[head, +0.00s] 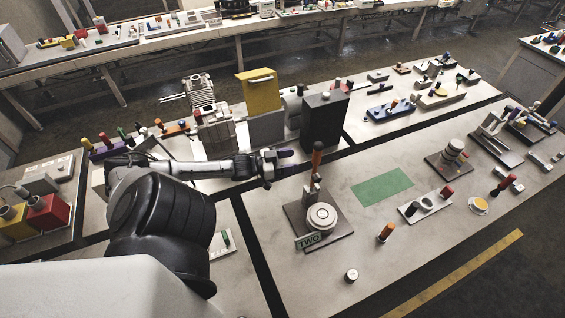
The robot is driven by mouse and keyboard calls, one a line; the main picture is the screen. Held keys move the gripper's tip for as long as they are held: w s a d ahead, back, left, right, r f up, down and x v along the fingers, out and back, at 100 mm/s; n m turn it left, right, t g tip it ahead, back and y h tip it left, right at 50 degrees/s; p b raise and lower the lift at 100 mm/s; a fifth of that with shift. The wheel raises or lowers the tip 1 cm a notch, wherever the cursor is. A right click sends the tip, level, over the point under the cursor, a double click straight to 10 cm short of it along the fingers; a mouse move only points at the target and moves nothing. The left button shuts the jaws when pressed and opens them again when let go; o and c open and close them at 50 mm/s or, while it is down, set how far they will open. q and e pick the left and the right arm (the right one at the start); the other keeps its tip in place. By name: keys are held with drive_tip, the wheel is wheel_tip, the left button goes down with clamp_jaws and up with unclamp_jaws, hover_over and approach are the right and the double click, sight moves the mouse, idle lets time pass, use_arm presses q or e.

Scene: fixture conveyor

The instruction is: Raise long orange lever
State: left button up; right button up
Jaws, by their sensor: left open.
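A long orange lever (317,160) stands nearly upright on a dark brown base plate (339,225). A round pale dial-like part (321,216) sits on the same plate, with a green label reading TWO (308,240) at its front edge. In the picture a small gap shows between the fingertips and the handle. The lever's lower end is partly hidden by small metal parts. My right gripper is not in view.
A dark grey box (324,121) and a yellow-panelled unit (259,92) stand behind the lever. A short orange-handled peg (386,232) and a small cylinder (351,275) stand nearer the front.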

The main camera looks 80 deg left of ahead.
use_arm(q)
drive_tip(key=shift+s+d, duration=0.1)
drive_tip(key=shift+s, duration=1.2)
